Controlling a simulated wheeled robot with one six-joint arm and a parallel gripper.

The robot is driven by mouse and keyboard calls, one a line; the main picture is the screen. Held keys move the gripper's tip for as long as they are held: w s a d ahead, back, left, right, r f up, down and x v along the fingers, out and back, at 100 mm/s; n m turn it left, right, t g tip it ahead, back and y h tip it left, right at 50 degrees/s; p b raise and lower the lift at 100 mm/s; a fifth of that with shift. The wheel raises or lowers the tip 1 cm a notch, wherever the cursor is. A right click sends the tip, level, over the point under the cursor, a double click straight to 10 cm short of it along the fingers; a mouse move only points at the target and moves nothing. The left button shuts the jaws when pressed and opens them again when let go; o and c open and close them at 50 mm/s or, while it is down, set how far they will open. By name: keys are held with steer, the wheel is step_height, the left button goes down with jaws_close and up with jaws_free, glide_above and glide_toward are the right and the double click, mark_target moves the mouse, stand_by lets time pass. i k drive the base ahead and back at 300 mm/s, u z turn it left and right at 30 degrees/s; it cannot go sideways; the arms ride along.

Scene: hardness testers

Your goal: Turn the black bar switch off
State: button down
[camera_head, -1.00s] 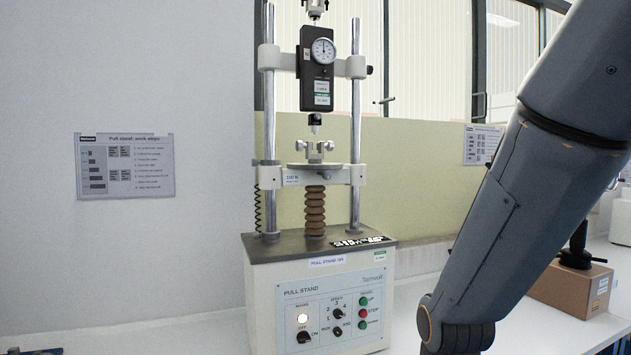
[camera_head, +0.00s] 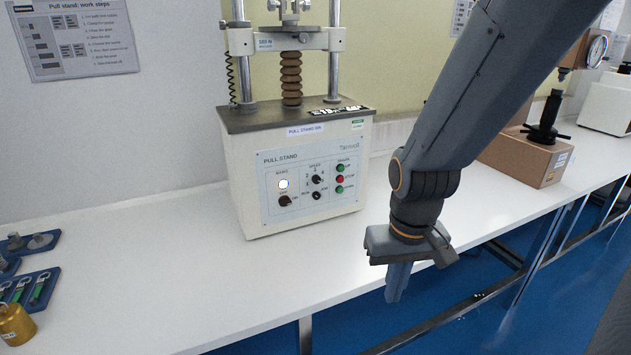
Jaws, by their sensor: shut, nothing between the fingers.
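The pull stand (camera_head: 240,170) stands on the white bench, its front panel (camera_head: 313,174) facing me. The black bar switch (camera_head: 284,201) is at the panel's lower left, under a lit white lamp (camera_head: 283,184). The bar looks tilted, with a label at its upper left and another at its right; the print is too small to read surely. My gripper (camera_head: 397,296) is shut and empty. It points down in front of the bench's front edge, right of and lower in the picture than the switch, apart from the panel.
Beside the switch are a speed knob (camera_head: 317,179), a smaller black knob (camera_head: 317,195) and green and red buttons (camera_head: 340,179). Blue trays (camera_head: 38,289) and a brass weight (camera_head: 15,325) lie at left. A brown tester (camera_head: 525,157) stands at right. The bench before the panel is clear.

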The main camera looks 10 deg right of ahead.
mark_target(284, 201)
steer(key=k, duration=1.2)
steer(key=z, duration=0.55)
steer(key=i, duration=0.85)
steer(key=u, duration=0.6)
